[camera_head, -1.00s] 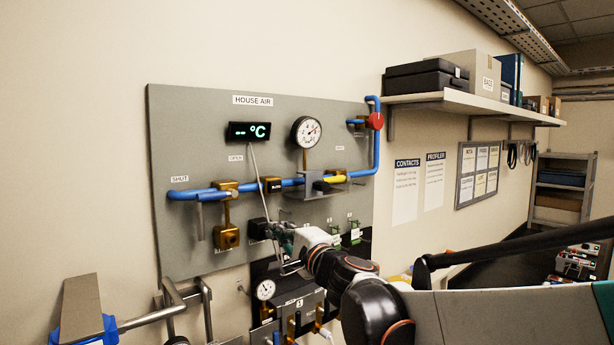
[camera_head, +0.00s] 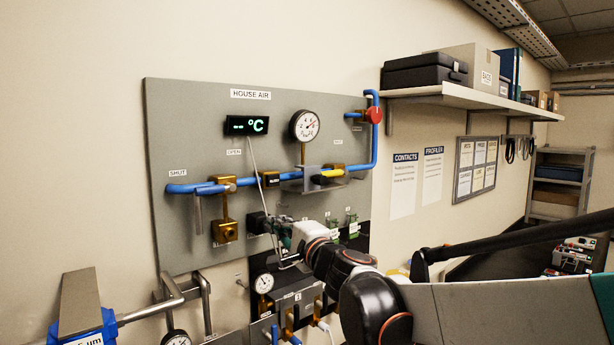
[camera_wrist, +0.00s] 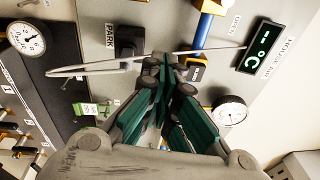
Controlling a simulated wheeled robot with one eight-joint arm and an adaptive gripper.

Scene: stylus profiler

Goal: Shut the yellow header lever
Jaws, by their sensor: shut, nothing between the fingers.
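A yellow lever (camera_head: 332,173) lies along the blue header pipe (camera_head: 290,181) on the grey HOUSE AIR panel, right of a black block and below the round gauge (camera_head: 304,125). A grey bracket below it partly hides its surroundings. My gripper (camera_head: 278,236) is below and left of the yellow lever, apart from it, near a black block (camera_head: 257,222). In the wrist view my gripper (camera_wrist: 167,62) has its teal fingers shut and empty, in front of the panel. A thin pale rod (camera_wrist: 215,50) passes close by the fingertips; I cannot tell whether they touch. The yellow lever is not clear there.
A brass valve (camera_head: 224,232) and a hanging grey handle (camera_head: 198,215) are at the panel's left. A red knob (camera_head: 374,115) is at its upper right. A lower dark panel with a gauge (camera_head: 264,283) lies below my gripper. A shelf (camera_head: 450,97) juts out at right.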

